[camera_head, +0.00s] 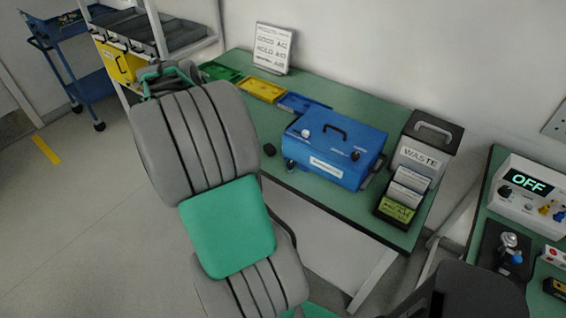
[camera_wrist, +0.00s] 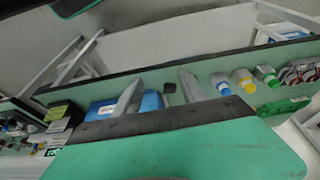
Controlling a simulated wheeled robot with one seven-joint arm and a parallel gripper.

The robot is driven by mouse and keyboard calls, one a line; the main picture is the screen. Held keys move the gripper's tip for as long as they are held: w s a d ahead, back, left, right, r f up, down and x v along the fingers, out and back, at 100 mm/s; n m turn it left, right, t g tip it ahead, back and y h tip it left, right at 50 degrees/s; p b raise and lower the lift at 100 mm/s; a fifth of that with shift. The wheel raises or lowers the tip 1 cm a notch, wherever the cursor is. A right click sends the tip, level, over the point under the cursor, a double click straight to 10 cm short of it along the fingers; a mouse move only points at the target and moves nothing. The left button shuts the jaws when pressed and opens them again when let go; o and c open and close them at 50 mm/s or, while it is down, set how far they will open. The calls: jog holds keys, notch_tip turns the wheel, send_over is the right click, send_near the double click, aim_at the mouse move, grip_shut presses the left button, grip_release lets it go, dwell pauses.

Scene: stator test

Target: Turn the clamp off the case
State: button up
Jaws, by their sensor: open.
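The blue case (camera_head: 335,148) sits on the green-topped table, with a black handle, a pale knob (camera_head: 305,133) and a dark knob (camera_head: 355,155) on top. A small dark fitting (camera_head: 291,164) is at its left front corner. I cannot tell which of these parts is the clamp. In the wrist view, the fingers of my gripper (camera_wrist: 160,77) are apart with nothing held between them. Parts of the blue case (camera_wrist: 151,101) show beyond the fingers, partly hidden by them. My gripper's fingers cannot be made out in the head view.
A waste bin (camera_head: 418,155) and card holder (camera_head: 403,195) stand right of the case. Blue (camera_head: 303,104), yellow (camera_head: 263,90) and green trays lie behind left. A small dark object (camera_head: 268,149) is on the table's front edge. A tester reading OFF (camera_head: 528,182) is far right.

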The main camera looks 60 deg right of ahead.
aim_at(289, 162)
jog(key=s+d+f+m+g, duration=0.1)
jog(key=s+d+f+m, duration=0.2)
jog(key=s+d+f, duration=0.1)
jog(key=s+d+f+m+g, duration=0.1)
jog(key=s+d+f+m, duration=0.2)
jog(key=s+d+f, duration=0.1)
jog(key=s+d+f+m+y, duration=0.1)
jog(key=s+d+f+m, duration=0.2)
jog(key=s+d+f, duration=0.2)
jog(key=shift+d+f+g+p, duration=0.35)
jog(key=shift+d+f, duration=0.35)
jog(key=shift+d, duration=0.35)
jog(key=shift+c, duration=0.4)
jog(key=shift+w, duration=0.1)
grip_shut()
jog(key=shift+a, duration=0.15)
